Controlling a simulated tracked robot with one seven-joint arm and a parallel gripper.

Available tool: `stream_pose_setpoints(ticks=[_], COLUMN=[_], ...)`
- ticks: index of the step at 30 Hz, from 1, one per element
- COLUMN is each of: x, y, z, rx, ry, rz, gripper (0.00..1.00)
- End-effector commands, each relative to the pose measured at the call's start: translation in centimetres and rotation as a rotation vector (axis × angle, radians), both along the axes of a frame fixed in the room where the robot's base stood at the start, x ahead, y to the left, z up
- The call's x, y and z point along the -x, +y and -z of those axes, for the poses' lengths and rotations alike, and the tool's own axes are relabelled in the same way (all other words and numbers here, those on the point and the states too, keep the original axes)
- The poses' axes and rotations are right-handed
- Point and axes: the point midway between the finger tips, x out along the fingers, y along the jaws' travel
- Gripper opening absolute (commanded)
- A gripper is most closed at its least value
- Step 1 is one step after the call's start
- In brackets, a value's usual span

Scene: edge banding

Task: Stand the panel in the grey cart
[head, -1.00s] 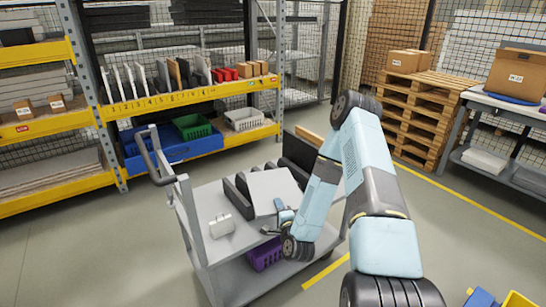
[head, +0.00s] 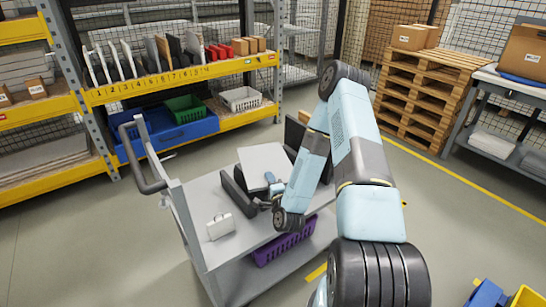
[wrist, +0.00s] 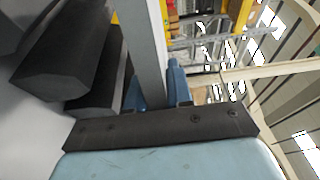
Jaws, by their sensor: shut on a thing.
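The panel (head: 264,160) is a pale grey flat board over the grey cart (head: 204,188), tilted in the head view. My gripper (head: 273,187) is shut on its lower right edge. In the wrist view the panel (wrist: 147,45) is seen edge-on between the two blue fingers of my gripper (wrist: 158,88). Black divider blocks (head: 236,190) stand on the cart's top deck by the panel; they also show in the wrist view (wrist: 70,60). The panel's lower edge is hidden in the head view, so I cannot tell whether it touches the deck.
A small white case (head: 220,227) stands on the cart deck, and a purple crate (head: 284,249) sits on its lower shelf. The cart's black handle (head: 143,158) is at the left. A yellow rack (head: 180,88) with numbered slots holding panels stands behind. Pallets (head: 425,100) are stacked at right.

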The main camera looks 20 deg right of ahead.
Motion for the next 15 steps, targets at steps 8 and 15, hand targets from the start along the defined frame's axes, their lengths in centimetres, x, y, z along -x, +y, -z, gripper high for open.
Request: stream_pose_setpoints(ticks=[8, 15], x=[-0.9, -2.9], y=[-0.8, -1.5], z=[-0.6, -2.1], rx=[0.132, 0.616], ry=[-0.005, -0.032], rz=[-0.034, -0.144], gripper=[0.0, 0.0])
